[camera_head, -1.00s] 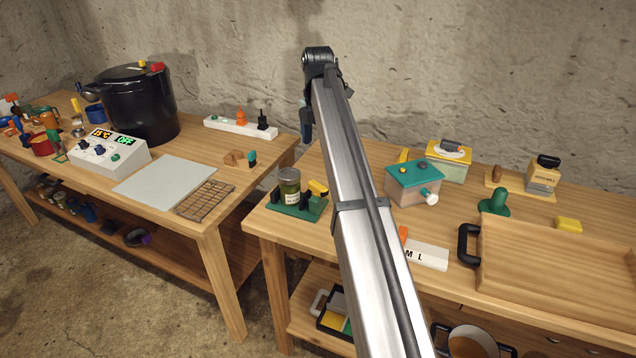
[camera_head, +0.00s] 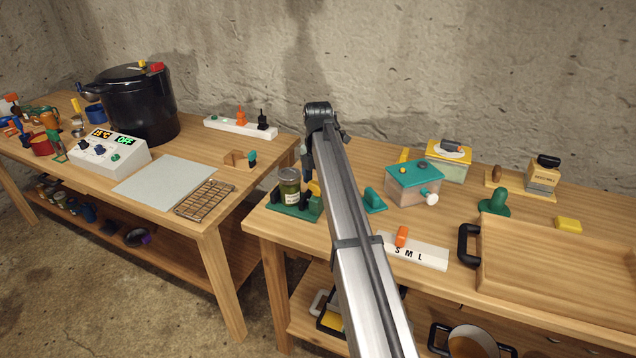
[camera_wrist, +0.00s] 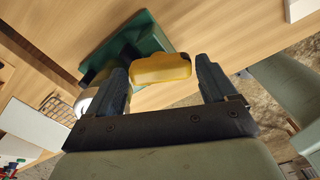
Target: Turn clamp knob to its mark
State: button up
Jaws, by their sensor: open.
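The yellow clamp knob (camera_wrist: 162,69) shows between the two dark fingers of my gripper (camera_wrist: 161,74) in the wrist view. The fingers are apart, and I cannot tell whether they touch it. In the head view the knob (camera_head: 314,188) is partly hidden by my arm. It belongs to the green clamp base (camera_head: 290,209), which also shows in the wrist view (camera_wrist: 147,35). A jar with green contents (camera_head: 289,187) stands upright on the base. The knob's mark cannot be made out. My gripper is mostly hidden behind my arm in the head view.
To the right are a teal-lidded box (camera_head: 413,185), a teal block (camera_head: 374,201), a white S M L board (camera_head: 430,256) with an orange piece (camera_head: 401,236), and a wooden tray (camera_head: 545,308).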

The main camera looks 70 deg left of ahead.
jog(key=shift+f, duration=0.25)
jog(key=shift+c, duration=0.4)
jog(key=c, duration=0.7)
